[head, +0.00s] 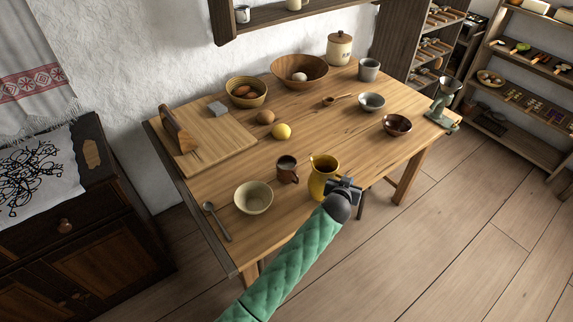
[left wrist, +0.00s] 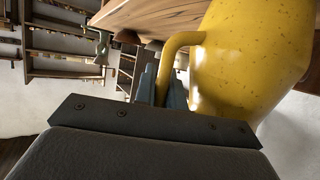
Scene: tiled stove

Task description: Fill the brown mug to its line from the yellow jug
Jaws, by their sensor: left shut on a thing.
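The yellow jug (head: 321,178) is near the front edge of the wooden table and looks about upright. I cannot tell whether its base touches the table. My left gripper (head: 338,186) is shut on the jug's handle from the right. In the left wrist view the jug (left wrist: 245,65) fills the upper right, with its handle between my fingers (left wrist: 165,88). The brown mug (head: 288,176) stands upright on the table just left of the jug, a small gap apart. Its line and fill level are too small to make out. My right gripper is not in view.
A cream bowl (head: 253,198) and a spoon (head: 217,222) lie left of the mug. A lemon (head: 282,131) and an onion (head: 266,117) are behind it. A dark red bowl (head: 397,125) is at the right. The table's middle right is clear.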

